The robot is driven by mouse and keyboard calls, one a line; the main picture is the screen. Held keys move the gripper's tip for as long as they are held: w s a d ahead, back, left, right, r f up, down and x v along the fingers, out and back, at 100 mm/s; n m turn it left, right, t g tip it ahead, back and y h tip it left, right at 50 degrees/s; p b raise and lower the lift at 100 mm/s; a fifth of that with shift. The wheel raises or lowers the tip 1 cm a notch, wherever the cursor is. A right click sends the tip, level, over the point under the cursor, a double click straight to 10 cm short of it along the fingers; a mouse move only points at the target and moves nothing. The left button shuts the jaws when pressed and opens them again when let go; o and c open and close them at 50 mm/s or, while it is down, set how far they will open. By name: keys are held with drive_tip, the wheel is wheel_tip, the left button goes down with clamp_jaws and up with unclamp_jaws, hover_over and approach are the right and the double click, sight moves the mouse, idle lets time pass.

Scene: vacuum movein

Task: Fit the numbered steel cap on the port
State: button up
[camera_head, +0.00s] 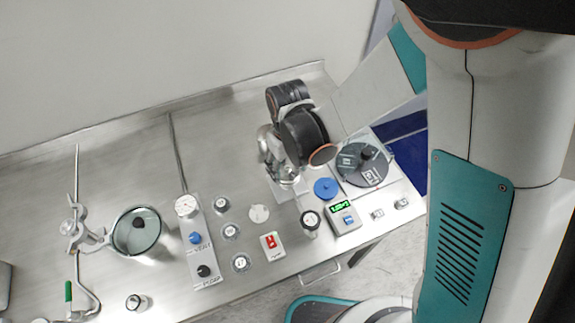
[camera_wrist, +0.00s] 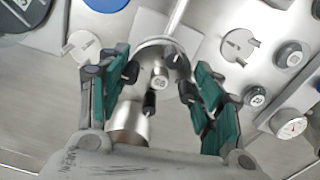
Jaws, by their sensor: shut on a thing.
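My gripper (camera_wrist: 158,82) shows its green-padded fingers on both sides of a round steel cap (camera_wrist: 158,70) with a small number label that is too small to read surely. The fingers are shut on it. A steel cylinder (camera_wrist: 128,122) shows below the cap in the wrist view, and I cannot tell whether they touch. In the head view my gripper (camera_head: 286,176) is low over the bench, left of the glass plate, and mostly hides what it holds. Other numbered steel caps stand on the bench, such as one (camera_head: 231,230) near the pump panel.
A panel with gauge and VENT and PUMP knobs (camera_head: 198,240) stands left of the caps. A red switch (camera_head: 270,243), a blue disc (camera_head: 326,188), a green-display box (camera_head: 345,217) and a dark disc (camera_head: 362,164) surround the front. The back left bench is clear.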

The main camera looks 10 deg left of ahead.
drive_tip(key=shift+f+b, duration=0.3)
idle(0.5)
drive_tip(key=o, duration=1.2)
drive_tip(key=shift+r, duration=0.1)
drive_tip(key=shift+r, duration=3.65)
